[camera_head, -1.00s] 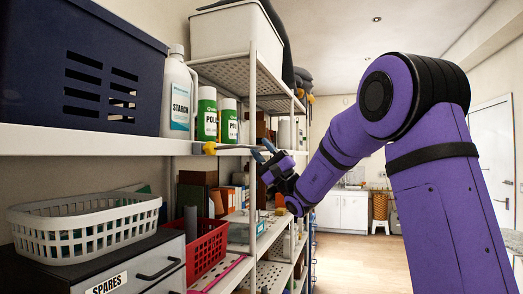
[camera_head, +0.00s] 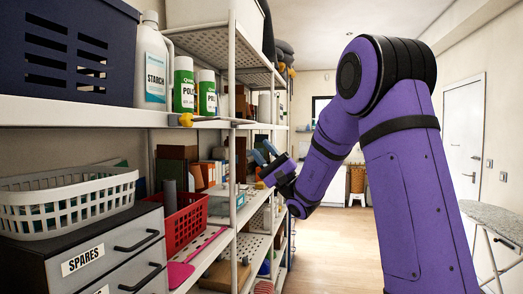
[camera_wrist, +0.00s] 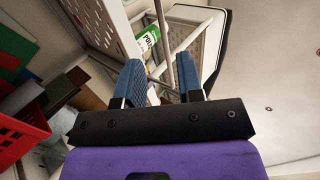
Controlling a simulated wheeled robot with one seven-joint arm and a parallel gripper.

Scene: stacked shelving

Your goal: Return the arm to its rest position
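My purple arm (camera_head: 390,150) reaches forward from the right and bends down at its elbow. My gripper (camera_head: 264,152) is at the arm's end, in front of the shelving, and overlaps the shelf edge in the picture. Whether it touches the shelf cannot be told. In the wrist view, my gripper (camera_wrist: 160,78) has its two blue fingers apart with nothing held between them. A green-labelled bottle and the white shelf frame show behind the fingers.
White shelving (camera_head: 70,113) fills the left side, with a blue crate (camera_head: 65,50), a starch bottle (camera_head: 151,65), a white basket (camera_head: 65,205), a red basket (camera_head: 184,222) and grey drawers (camera_head: 110,250). An ironing board (camera_head: 495,217) stands at right. Open floor (camera_head: 335,240) lies ahead.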

